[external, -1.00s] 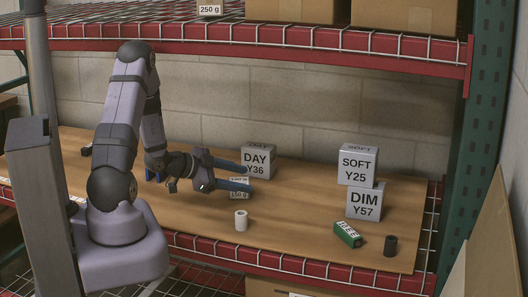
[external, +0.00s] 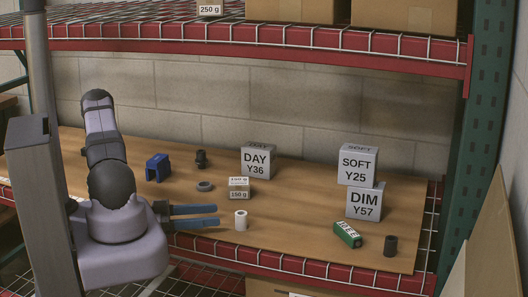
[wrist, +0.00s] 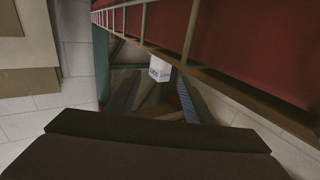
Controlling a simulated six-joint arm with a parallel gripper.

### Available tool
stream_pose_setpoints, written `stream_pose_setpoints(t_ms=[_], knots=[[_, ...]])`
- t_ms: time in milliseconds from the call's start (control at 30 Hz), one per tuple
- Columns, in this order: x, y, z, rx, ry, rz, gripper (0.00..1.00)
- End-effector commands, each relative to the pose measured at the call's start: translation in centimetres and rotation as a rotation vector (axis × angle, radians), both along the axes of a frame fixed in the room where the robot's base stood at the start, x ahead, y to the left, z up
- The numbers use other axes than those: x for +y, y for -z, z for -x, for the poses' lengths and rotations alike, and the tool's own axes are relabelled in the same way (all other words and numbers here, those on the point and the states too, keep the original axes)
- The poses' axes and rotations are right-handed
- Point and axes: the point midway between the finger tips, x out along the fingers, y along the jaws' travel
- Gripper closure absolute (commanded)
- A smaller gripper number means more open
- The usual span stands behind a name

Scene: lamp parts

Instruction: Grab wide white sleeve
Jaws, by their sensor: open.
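The white sleeve (external: 240,220) is a short upright cylinder with a dark hole in its top, standing near the front edge of the wooden board (external: 300,235). My gripper (external: 218,215) is open, with two blue fingers pointing right. Their tips end just left of the sleeve in the external view, with a small gap and nothing held. In the wrist view my gripper (wrist: 155,100) shows its spread fingers, and I cannot make out the sleeve there.
Right of the sleeve lie a green block (external: 348,235) and a black cylinder (external: 391,246).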

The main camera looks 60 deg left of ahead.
Motion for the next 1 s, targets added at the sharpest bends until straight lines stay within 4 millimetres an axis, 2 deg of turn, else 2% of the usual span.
stream_pose_setpoints(t_ms=[300, 567, 1000], knots=[[-0.5, 0.0, -1.9, 0.003, 0.002, -0.002, 0.53], [-0.7, 0.1, -2.4, 0.003, 0.001, -0.002, 0.53], [-2.1, 0.5, -6.3, 0.004, 0.003, -0.002, 0.53]])
